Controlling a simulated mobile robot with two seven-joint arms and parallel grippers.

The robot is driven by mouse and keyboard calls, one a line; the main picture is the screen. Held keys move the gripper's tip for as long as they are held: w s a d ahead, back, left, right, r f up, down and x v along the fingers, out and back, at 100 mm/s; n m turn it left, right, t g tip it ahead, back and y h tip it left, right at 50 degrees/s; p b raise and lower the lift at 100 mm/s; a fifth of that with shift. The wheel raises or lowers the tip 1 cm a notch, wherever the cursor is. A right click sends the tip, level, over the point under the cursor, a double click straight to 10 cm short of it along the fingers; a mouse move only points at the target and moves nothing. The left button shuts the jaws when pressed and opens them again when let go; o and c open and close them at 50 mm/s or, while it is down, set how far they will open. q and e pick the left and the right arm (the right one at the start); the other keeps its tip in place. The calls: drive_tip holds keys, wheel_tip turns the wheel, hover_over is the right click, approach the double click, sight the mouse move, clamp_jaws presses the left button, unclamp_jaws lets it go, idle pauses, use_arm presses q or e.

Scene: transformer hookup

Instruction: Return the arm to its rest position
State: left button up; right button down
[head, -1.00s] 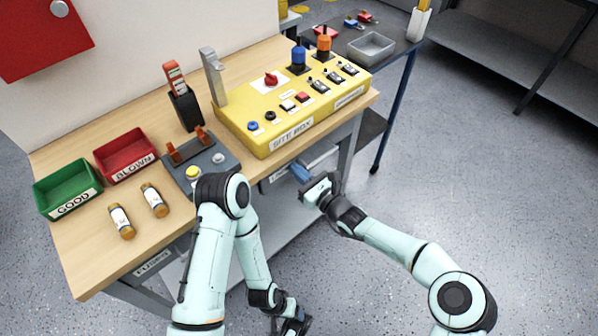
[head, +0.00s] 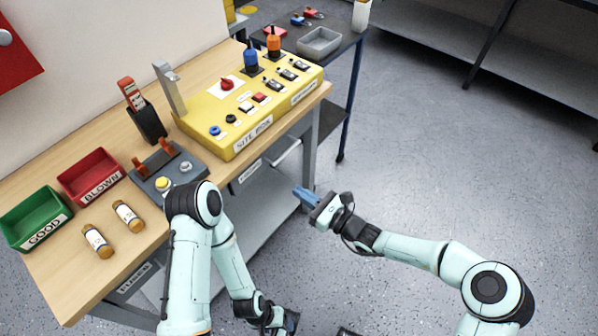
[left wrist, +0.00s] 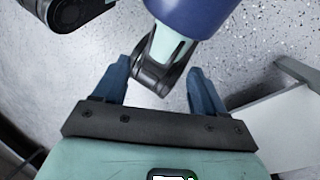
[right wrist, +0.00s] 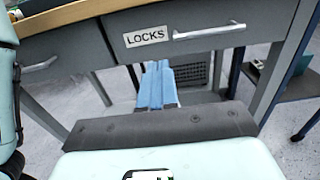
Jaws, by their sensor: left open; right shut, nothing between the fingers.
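My right gripper (head: 308,200) is in front of the workbench, to the right of its front edge and below the top, over the floor. Its blue fingers are shut with nothing between them, which also shows in the right wrist view (right wrist: 157,86). My left arm folds down in front of the bench, and my left gripper (head: 290,322) hangs low at the bottom of the head view. In the left wrist view its two blue fingers (left wrist: 158,92) stand apart and empty, with my own body parts behind them.
The workbench (head: 50,280) carries the yellow site box (head: 190,118), a green bin (head: 30,215), a red bin (head: 88,175) and two fuses (head: 97,240). A drawer labelled LOCKS (right wrist: 146,37) faces my right gripper. A grey tray (head: 318,42) sits on a side table. The floor at right is clear.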

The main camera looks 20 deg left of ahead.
drive_tip(key=shift+d, duration=0.15)
drive_tip(key=s+d+f+n+g+h+p, duration=0.35)
drive_tip(key=s+d+f, duration=0.25)
drive_tip(key=s+f, duration=0.25)
drive_tip(key=s+d+f+n+g+h+p, duration=0.3)
drive_tip(key=s+d+f+n+g+h, duration=0.25)
drive_tip(key=s, duration=0.45)
use_arm(q)
wheel_tip(320, 180, up, 13)
drive_tip(key=p, duration=0.7)
drive_tip(key=shift+w+f+g, duration=0.15)
drive_tip(key=shift+g, duration=0.25)
use_arm(e)
drive_tip(key=s+d+n+t+h, duration=0.1)
drive_tip(key=s+d+n, duration=0.3)
drive_tip(key=d, duration=0.4)
drive_tip(key=s+d+f+n+t+h, duration=0.1)
drive_tip(key=s+d+n+h, duration=0.2)
drive_tip(key=s+d, duration=0.3)
drive_tip(key=shift+s+d+f+n+h, duration=0.25)
drive_tip(key=shift+s+d+n+h, duration=0.05)
drive_tip(key=shift+d+n, duration=0.6)
drive_tip(key=shift+w, duration=0.1)
